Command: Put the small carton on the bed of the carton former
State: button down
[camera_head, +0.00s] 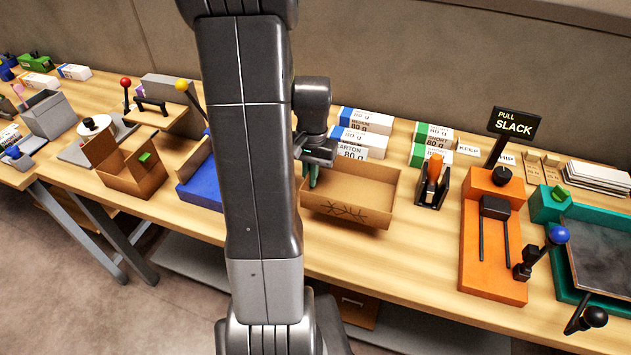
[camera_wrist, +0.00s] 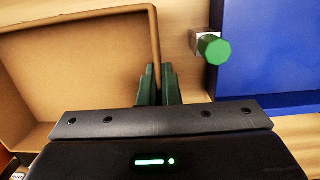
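The small carton (camera_head: 345,200) is an open brown box on the bench, right of my arm in the head view; I cannot tell whether it touches the bench. It also fills the left of the wrist view (camera_wrist: 80,75). My gripper (camera_head: 314,170) is at its left wall. In the wrist view the green fingers (camera_wrist: 158,85) stand close on either side of that wall and look shut on it. A blue bed (camera_head: 203,178) lies left of the carton, partly hidden by my arm; it shows in the wrist view (camera_wrist: 270,50). I cannot tell for certain which machine is the carton former.
A green knob (camera_wrist: 213,48) stands between carton and blue bed. Another brown box (camera_head: 130,172) is farther left. Paper reams (camera_head: 365,120) stand behind the carton. A black holder (camera_head: 432,185), an orange machine (camera_head: 490,240) and a teal machine (camera_head: 555,205) are at the right.

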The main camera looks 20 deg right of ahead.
jog(key=shift+f, duration=2.8)
jog(key=shift+f, duration=0.1)
jog(key=shift+f, duration=0.15)
jog(key=c, duration=1.6)
grip_release()
jog(key=shift+c, duration=0.2)
